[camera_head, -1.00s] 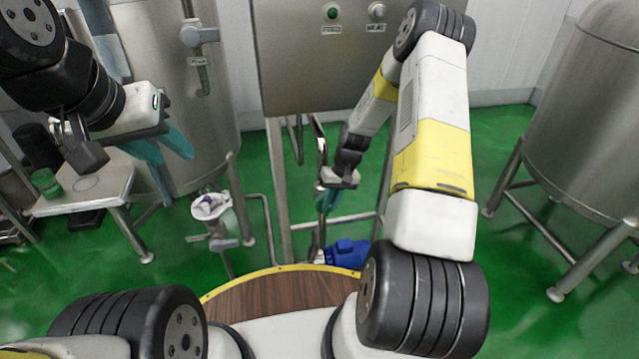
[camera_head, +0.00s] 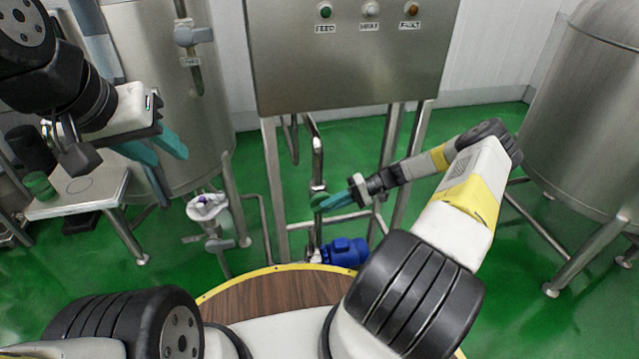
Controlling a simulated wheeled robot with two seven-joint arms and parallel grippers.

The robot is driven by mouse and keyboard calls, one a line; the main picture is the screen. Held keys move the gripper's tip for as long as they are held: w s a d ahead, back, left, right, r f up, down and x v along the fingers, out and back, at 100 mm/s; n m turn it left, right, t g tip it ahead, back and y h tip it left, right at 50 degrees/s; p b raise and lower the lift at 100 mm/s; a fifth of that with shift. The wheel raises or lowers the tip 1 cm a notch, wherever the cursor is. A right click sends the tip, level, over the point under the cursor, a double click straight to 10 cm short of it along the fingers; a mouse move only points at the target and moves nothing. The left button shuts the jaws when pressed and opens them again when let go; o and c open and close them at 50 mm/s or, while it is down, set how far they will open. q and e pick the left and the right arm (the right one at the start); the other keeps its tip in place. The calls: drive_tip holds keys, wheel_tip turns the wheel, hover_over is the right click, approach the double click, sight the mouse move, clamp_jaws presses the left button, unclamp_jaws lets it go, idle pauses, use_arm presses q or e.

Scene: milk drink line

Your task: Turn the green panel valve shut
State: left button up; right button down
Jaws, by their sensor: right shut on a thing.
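The green valve handle (camera_head: 317,201) sits on the vertical steel pipe (camera_head: 317,160) below the panel, in the middle of the head view.
The steel panel (camera_head: 350,60) with FEED, HEAT and FAULT lights stands above the pipe. Steel tanks stand left (camera_head: 165,80) and right (camera_head: 585,120). A small table (camera_head: 90,195) holds a green cup (camera_head: 40,186).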

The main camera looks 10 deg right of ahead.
drive_tip(key=shift+d+f+y, duration=0.1)
drive_tip(key=shift+f+y, duration=0.15)
drive_tip(key=shift+y, duration=0.8)
drive_tip(key=shift+f+y, duration=0.25)
drive_tip(key=shift+y, duration=0.8)
drive_tip(key=c, duration=1.5)
unclamp_jaws()
drive_tip(key=shift+o, duration=0.2)
drive_tip(key=d, duration=0.7)
drive_tip(key=shift+d, duration=0.35)
drive_tip(key=shift+w+f, duration=0.1)
